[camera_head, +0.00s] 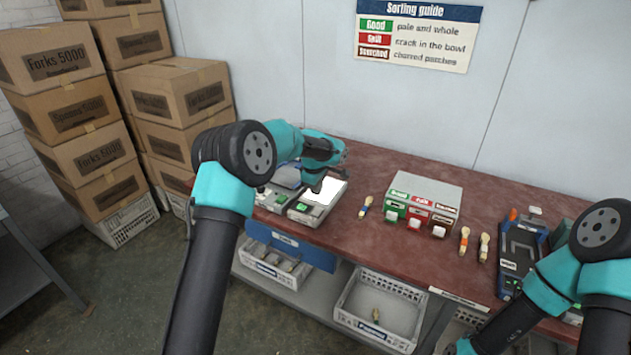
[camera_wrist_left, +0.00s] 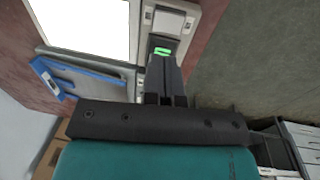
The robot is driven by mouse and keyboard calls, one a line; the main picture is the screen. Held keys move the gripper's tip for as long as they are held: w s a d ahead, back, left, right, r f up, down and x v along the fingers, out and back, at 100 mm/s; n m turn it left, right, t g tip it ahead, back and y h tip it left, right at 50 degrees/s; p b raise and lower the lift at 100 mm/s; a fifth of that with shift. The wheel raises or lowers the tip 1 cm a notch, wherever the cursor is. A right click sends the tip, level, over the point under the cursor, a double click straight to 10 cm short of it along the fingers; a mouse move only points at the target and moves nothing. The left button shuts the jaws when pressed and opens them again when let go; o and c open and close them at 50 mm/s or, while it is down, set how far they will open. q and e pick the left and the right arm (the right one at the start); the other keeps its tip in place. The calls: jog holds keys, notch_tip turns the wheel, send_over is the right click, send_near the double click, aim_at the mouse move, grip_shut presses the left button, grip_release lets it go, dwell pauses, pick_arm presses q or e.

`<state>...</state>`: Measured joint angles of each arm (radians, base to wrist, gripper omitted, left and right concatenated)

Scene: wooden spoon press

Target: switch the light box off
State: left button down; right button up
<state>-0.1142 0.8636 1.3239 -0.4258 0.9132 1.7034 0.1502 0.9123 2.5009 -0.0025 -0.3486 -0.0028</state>
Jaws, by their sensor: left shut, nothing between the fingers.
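The light box (camera_head: 318,203) stands on the red-brown bench, its white panel (camera_head: 328,190) glowing. The bright panel also fills the upper left of the left wrist view (camera_wrist_left: 88,22). A green-lit switch (camera_head: 302,207) is on its front part; it also shows in the left wrist view (camera_wrist_left: 162,51). My left gripper (camera_head: 316,188) points down over the light box, shut and empty. In the left wrist view its fingertips (camera_wrist_left: 165,62) are right beside the green switch; I cannot tell whether they touch it. My right gripper is out of view; only its arm shows at lower right.
Left of the light box is a similar grey device (camera_head: 283,178) with a green mark. A sorting box (camera_head: 425,190) with green and red labels stands mid-bench, with wooden spoons beside it. Cartons (camera_head: 75,110) are stacked left.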

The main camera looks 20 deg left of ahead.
aim_at(317, 209)
pick_arm(q)
jog(key=f, duration=0.5)
jog(key=w+f, duration=0.1)
jog(key=f, duration=0.1)
jog(key=shift+d+f, duration=0.1)
jog(key=shift+f, duration=0.15)
